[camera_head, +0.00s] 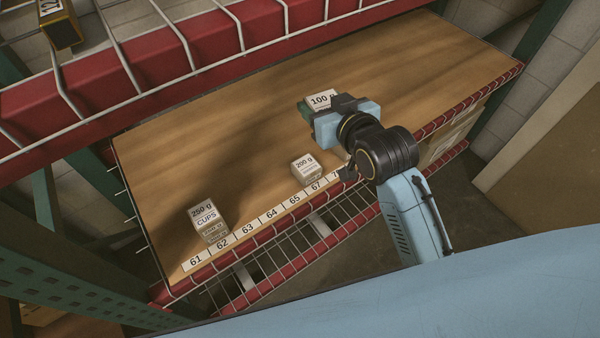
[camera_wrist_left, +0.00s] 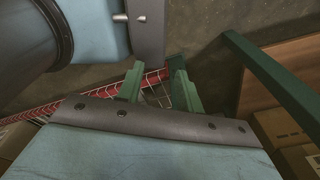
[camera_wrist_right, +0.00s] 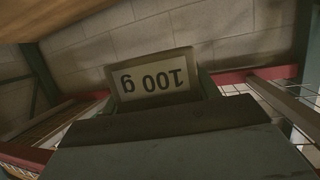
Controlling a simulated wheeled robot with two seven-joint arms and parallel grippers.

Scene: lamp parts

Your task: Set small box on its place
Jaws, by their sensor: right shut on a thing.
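The small box (camera_head: 321,100), marked "100 g", is held in my right gripper (camera_head: 312,107) over the right part of the wooden shelf board (camera_head: 240,110). Its height above the board is hard to tell. In the right wrist view the small box (camera_wrist_right: 152,79) shows its label upside down, with a green finger beside it; the rest is hidden by the gripper body. My left gripper (camera_wrist_left: 156,88) shows only in the left wrist view. Its two green fingers are apart with nothing between them, above a red-edged wire rack.
Number labels (camera_head: 271,215) from 61 upward run along the shelf's front edge. A "200 g" box (camera_head: 305,168) stands behind labels 65 to 67, and a "250 g" cups box (camera_head: 207,221) near 62. A red-edged wire shelf (camera_head: 160,55) hangs above the board at upper left. The middle board is clear.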

